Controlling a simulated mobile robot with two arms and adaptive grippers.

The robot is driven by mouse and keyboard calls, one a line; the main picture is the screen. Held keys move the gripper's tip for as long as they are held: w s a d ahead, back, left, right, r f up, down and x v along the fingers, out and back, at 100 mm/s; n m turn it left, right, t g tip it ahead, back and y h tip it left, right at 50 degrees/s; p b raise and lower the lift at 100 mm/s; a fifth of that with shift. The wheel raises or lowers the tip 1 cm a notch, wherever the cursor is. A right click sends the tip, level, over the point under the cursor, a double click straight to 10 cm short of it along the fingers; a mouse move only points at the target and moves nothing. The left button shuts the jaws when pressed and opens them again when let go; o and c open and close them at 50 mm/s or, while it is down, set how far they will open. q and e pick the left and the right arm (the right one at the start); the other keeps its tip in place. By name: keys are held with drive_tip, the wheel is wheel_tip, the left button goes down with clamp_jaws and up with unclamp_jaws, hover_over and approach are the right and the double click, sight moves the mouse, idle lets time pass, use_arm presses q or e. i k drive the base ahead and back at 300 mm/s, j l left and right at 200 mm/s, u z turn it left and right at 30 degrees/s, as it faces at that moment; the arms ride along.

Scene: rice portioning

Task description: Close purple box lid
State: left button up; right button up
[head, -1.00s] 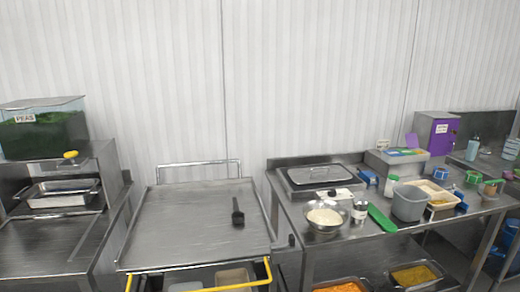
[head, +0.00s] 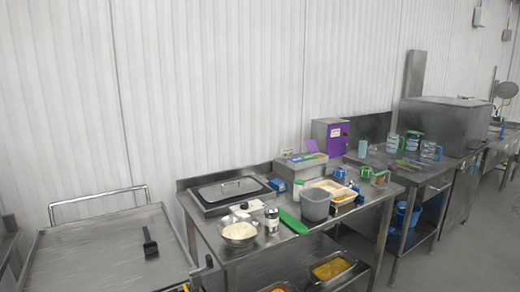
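A purple-fronted box (head: 338,138) with grey sides and a white label stands at the back of the steel worktable, right of centre in the head view. A small purple panel (head: 312,146) sticks out at the left of its front; it may be the open lid, but it is too small to be sure. Neither of my grippers shows in the head view.
A steel worktable (head: 207,221) holds a lidded pan (head: 231,188), a bowl of white food (head: 239,232), a grey bucket (head: 316,205) and a cream tray (head: 345,186). A steel cart (head: 95,245) with a black scoop (head: 149,243) stands left. Grey floor (head: 470,215) is clear at right.

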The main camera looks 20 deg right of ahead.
sight(312, 147)
drive_tip(key=i+l, duration=0.3)
drive_tip(key=l, duration=0.15)
drive_tip(key=i+l, duration=0.25)
drive_tip(key=l, duration=0.2)
drive_tip(key=i+l, duration=0.3)
drive_tip(key=l, duration=0.2)
drive_tip(key=i+l, duration=0.25)
drive_tip(key=l, duration=0.2)
drive_tip(key=z, duration=0.05)
